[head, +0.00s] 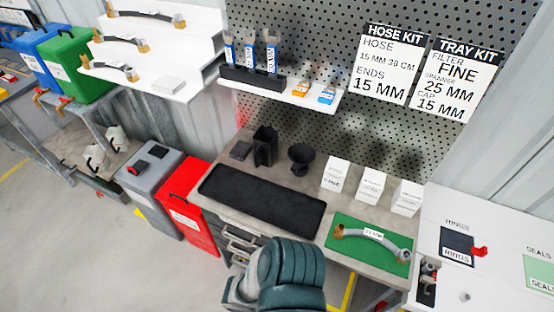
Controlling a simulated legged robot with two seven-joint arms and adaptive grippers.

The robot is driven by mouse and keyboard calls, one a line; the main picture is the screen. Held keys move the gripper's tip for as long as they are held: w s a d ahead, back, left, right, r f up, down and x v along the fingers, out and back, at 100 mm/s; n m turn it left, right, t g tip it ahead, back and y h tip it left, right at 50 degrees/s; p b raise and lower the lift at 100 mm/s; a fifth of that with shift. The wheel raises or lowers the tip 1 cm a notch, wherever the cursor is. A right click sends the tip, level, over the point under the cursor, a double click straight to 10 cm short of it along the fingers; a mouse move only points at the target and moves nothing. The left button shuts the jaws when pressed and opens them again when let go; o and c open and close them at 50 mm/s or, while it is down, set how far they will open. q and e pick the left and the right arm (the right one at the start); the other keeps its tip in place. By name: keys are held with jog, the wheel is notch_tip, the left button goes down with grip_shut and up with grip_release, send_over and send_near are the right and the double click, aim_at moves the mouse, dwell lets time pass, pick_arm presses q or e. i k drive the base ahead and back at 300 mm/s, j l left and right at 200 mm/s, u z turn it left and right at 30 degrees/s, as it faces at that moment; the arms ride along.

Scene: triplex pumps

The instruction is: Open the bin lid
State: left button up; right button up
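Two floor bins stand left of the workbench. The grey bin (150,180) has a flat top with two small black parts on it, and a pale label on its front. The red bin (188,206) stands right beside it, against the bench end, with a pale label. Both tops look shut. Which bin the task means I cannot tell. A teal ridged part with grey pieces shows at the bottom middle, likely part of my arm. No gripper fingers can be made out, and neither gripper is seen at a bin.
The workbench holds a black mat (262,200), white boxes (371,184) and a green mat (372,244) with a hose. Green (80,65) and blue (38,55) containers stand at upper left. Grey floor (60,245) is clear in front of the bins.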

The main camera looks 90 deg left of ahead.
aim_at(174, 192)
jog(key=u, duration=3.85)
